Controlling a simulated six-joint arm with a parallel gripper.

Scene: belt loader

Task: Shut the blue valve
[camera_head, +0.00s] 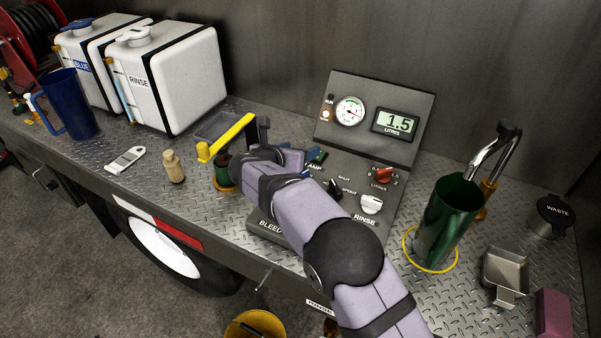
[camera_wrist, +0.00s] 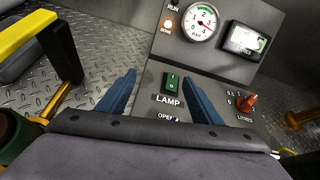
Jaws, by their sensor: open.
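The blue valve is not clearly visible. In the wrist view a small blue bit (camera_wrist: 177,120) shows beside the word OPEN, mostly hidden by my gripper body; I cannot tell whether it is the valve handle. My gripper (camera_wrist: 159,78) is open and empty, its two blue fingers apart over the control panel (camera_head: 330,100). The green lamp switch (camera_wrist: 173,82) shows between the fingers. In the head view my arm covers the panel's lower left, around the BLEED label. A black lever (camera_head: 335,187) stands near a SHUT label, with a white knob (camera_head: 371,203) marked RINSE to its right.
A red litres knob (camera_head: 384,174) is close by on the panel; the display (camera_head: 396,122) reads 1.5. A yellow bar (camera_head: 228,137) stands left of my gripper. A green jug (camera_head: 446,222) is at right. White tanks (camera_head: 170,75) and a blue jug (camera_head: 72,104) are at left.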

